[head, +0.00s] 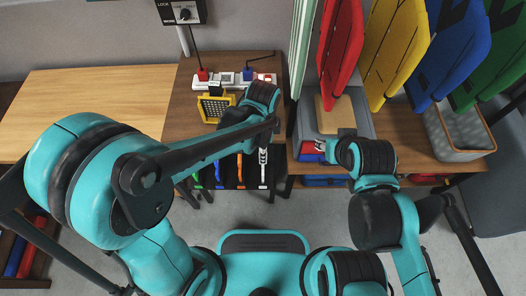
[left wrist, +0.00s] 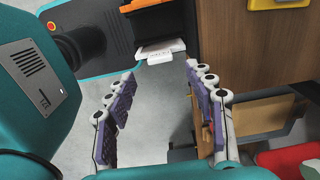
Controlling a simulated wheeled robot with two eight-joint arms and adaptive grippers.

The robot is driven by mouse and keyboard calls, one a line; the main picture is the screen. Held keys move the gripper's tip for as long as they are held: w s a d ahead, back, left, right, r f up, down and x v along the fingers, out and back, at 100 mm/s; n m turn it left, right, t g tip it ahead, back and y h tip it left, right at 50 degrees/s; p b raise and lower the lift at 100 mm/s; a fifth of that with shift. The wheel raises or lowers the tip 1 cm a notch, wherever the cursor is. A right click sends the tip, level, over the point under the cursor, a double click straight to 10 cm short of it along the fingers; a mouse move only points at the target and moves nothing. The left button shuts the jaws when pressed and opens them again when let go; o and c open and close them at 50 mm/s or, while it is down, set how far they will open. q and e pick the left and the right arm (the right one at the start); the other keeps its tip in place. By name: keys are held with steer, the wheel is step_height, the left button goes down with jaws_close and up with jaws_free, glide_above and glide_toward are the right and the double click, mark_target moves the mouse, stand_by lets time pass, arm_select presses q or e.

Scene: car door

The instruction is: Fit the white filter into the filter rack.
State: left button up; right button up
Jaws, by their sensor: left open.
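A white piece with a printed label, likely the white filter (left wrist: 160,48), sticks out beside the wooden cabinet side in the left wrist view. In the head view a white upright strip (head: 263,165) shows at the right end of a dark rack (head: 229,172) under the table, beside green, orange and blue strips. I take this as the filter rack, but cannot tell how the white piece is seated. My left gripper (left wrist: 165,108) is open and empty, with the white piece ahead of its fingers. My right gripper (head: 337,146) is small and partly hidden beside a red-and-blue box.
Coloured panels hang at the right above a grey case (head: 360,110). A grey bin (head: 460,135) stands far right. Open floor shows below the rack.

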arm_select(q)
steer(key=s+a+r+n+t, duration=0.2)
steer(key=a+r+n, duration=0.4)
steer(key=a+n, duration=0.3)
steer(key=s+a+r+n+t+p, duration=0.1)
steer(key=s+a+r+n+t, duration=0.2)
steer(key=a+r+n+t, duration=0.2)
steer(key=a+r+n, duration=0.2)
steer(key=a+n, duration=0.1)
steer(key=n, duration=0.1)
steer(key=shift+a+r, duration=0.25)
steer(key=shift+a, duration=0.15)
